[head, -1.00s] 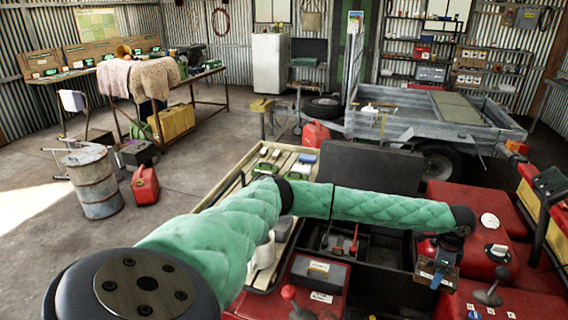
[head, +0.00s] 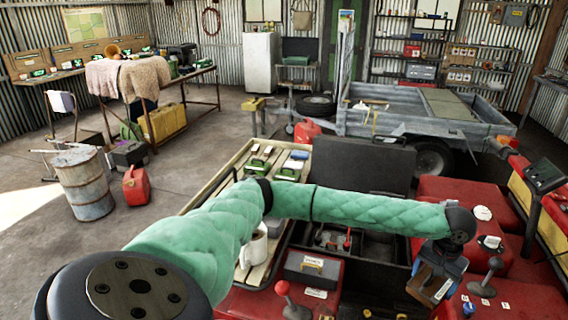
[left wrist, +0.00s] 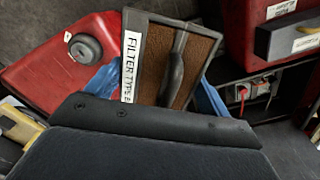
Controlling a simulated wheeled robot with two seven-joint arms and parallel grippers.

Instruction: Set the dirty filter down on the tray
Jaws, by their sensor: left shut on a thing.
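My left gripper (head: 440,268) has blue fingers and is shut on the dirty filter (head: 428,284), over the red machine at the lower right of the head view. In the left wrist view the filter (left wrist: 188,68) is a dark-framed panel with brown mesh, a dark handle and a white "FILTER TYPE" label. A blue finger of the gripper (left wrist: 160,88) shows on each side of it. A pale slatted wooden tray (head: 208,190) lies left of centre in the head view, behind my left arm, apart from the filter. My right gripper is out of view.
Green items (head: 260,165) and a white mug (head: 254,246) are on the slats. A dark box (head: 313,265) and red-knobbed lever (head: 283,290) stand on the red machine. A raised dark lid (head: 362,165) is behind my forearm. A red cap-topped body (left wrist: 60,68) is beside the filter.

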